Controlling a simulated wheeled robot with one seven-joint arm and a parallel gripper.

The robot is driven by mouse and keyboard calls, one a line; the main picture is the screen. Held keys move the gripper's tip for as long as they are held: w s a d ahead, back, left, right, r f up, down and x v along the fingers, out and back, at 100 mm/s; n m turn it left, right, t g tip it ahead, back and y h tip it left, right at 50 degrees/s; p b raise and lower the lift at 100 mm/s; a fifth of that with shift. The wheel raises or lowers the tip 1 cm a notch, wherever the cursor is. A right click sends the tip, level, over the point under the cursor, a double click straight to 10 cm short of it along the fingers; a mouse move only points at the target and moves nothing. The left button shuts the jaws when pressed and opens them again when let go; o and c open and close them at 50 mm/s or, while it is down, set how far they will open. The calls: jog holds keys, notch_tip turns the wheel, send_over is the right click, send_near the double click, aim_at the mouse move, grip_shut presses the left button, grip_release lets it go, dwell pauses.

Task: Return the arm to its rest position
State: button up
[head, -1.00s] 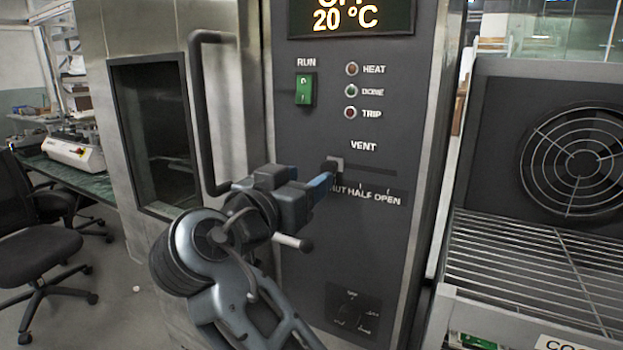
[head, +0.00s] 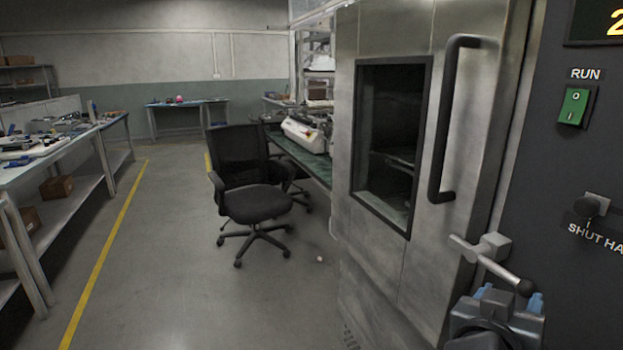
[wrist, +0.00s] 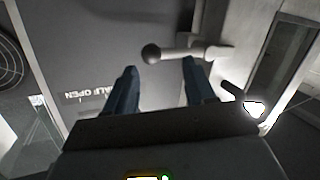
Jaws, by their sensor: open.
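My gripper (head: 510,297) is at the lower right of the head view, in front of the steel cabinet. In the wrist view its two blue fingers (wrist: 160,84) stand apart with nothing between them. A door latch lever (head: 497,262) with a dark knob is just above the fingers in the head view. It also shows beyond the fingertips in the wrist view (wrist: 185,53). I cannot tell how wide the gap to it is. Most of my arm is out of view.
The cabinet door (head: 390,268) is closed and has a tall black handle (head: 444,125). The vent knob (head: 587,206) and green RUN switch (head: 574,106) are on the right panel. An office chair (head: 252,200) stands on open floor, with a workbench (head: 60,150) at left.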

jog(key=s+a+f+n+t+y, duration=0.1)
jog(key=s+a+f+n+y, duration=0.3)
jog(key=s+f, duration=0.4)
jog(key=s+a+f+n+t+y, duration=0.1)
jog(key=s+a+f+n+y, duration=0.3)
jog(key=s+f, duration=0.4)
jog(key=s+r+t+y, duration=0.1)
jog(key=s+r+y, duration=0.1)
jog(key=s, duration=0.8)
jog(key=s+r+m+y, duration=0.1)
jog(key=s+r, duration=0.4)
jog(key=s, duration=0.6)
jog(key=shift+d+t+y, duration=0.25)
jog(key=shift+t+y, duration=0.15)
jog(key=shift+y, duration=0.2)
